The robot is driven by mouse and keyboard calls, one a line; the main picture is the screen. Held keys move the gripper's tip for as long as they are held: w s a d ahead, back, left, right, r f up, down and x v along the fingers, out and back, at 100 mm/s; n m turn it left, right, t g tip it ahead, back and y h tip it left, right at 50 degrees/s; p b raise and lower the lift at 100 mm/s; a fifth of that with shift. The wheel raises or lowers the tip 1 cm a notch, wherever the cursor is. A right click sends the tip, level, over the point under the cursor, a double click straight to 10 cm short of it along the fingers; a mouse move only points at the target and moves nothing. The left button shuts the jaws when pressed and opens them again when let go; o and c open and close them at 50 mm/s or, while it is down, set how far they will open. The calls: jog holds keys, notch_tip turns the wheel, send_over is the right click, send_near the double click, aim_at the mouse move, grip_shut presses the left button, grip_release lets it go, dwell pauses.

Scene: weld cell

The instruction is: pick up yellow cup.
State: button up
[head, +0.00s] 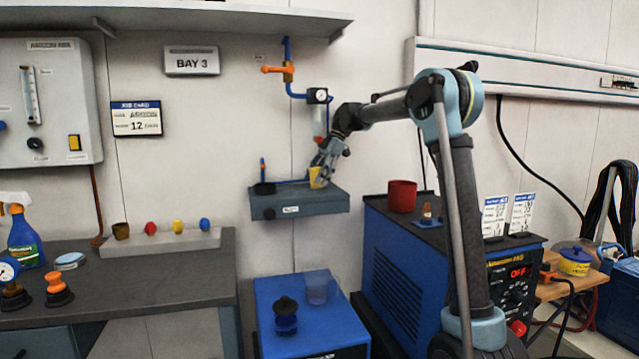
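The yellow cup (315,178) is small and stands at the right part of the grey wall shelf (297,206). My gripper (322,170) is at the cup, reaching down from the upper right, and its fingers overlap the cup's upper right part in the head view. The fingers are small here, so I cannot tell whether they are closed on the cup or only beside it. Part of the cup is hidden behind the fingers.
A gauge and blue pipe (318,96) are on the wall just above the shelf. A red pot (402,196) stands on the blue welding machine (398,270) to the right. A blue cabinet (275,338) below holds a dark-knobbed item (286,318) and a bluish cup (317,288).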

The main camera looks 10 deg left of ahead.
jog(key=c, duration=0.6)
jog(key=shift+c, duration=0.6)
